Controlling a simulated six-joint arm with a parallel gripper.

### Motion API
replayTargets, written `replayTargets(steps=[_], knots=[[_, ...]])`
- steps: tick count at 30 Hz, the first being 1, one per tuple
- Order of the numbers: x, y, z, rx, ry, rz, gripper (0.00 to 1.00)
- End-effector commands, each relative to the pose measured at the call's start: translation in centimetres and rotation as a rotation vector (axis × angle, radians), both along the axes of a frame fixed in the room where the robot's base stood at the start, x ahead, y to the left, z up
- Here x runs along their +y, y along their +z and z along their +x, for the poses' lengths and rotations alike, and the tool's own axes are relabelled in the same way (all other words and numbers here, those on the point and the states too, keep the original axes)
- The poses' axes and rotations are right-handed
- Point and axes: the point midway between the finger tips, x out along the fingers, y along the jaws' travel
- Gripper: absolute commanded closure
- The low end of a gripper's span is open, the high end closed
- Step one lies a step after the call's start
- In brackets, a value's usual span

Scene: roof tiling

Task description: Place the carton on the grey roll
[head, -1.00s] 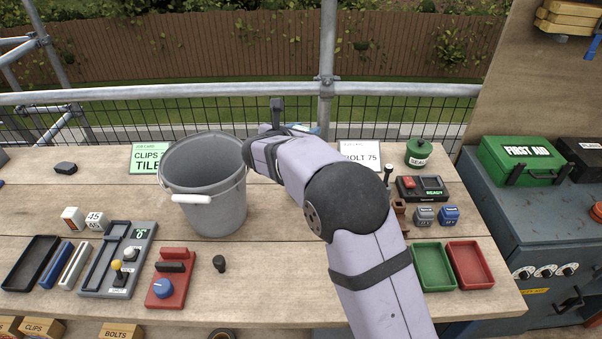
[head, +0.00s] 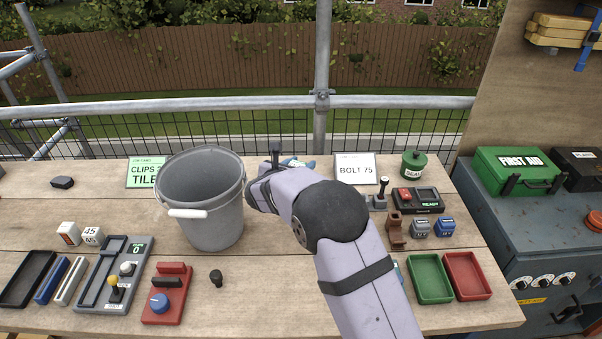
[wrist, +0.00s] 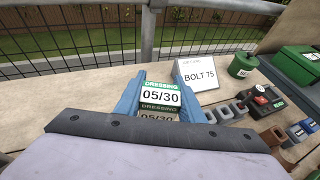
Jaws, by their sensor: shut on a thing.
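My gripper (wrist: 160,92) has blue fingers and is shut on the carton (wrist: 161,97), a small box with a green band marked DRESSING and 05/30 on white. In the head view the gripper (head: 297,162) is near the table's back edge, mostly behind my arm, and the carton cannot be made out. The grey roll (head: 421,229) stands at the right of the table, left of a blue roll (head: 445,227). The grey roll also shows at the right of the wrist view (wrist: 296,134). The carton is well apart from it, to its left.
A grey bucket (head: 214,232) stands left of my gripper. A BOLT 75 card (head: 354,172), a green tin (head: 413,164), a black READY device (head: 416,200) and a brown block (head: 395,231) stand around the grey roll. Green (head: 431,299) and red trays lie in front.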

Motion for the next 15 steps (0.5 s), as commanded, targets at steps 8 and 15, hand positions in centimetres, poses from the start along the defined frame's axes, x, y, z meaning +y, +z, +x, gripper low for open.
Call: replayTargets(steps=[8, 15], knots=[[0.0, -3.0, 0.0, 0.003, 0.0, -0.002, 0.86], [0.0, -3.2, 0.0, 0.001, 0.0, 0.0, 0.86]])
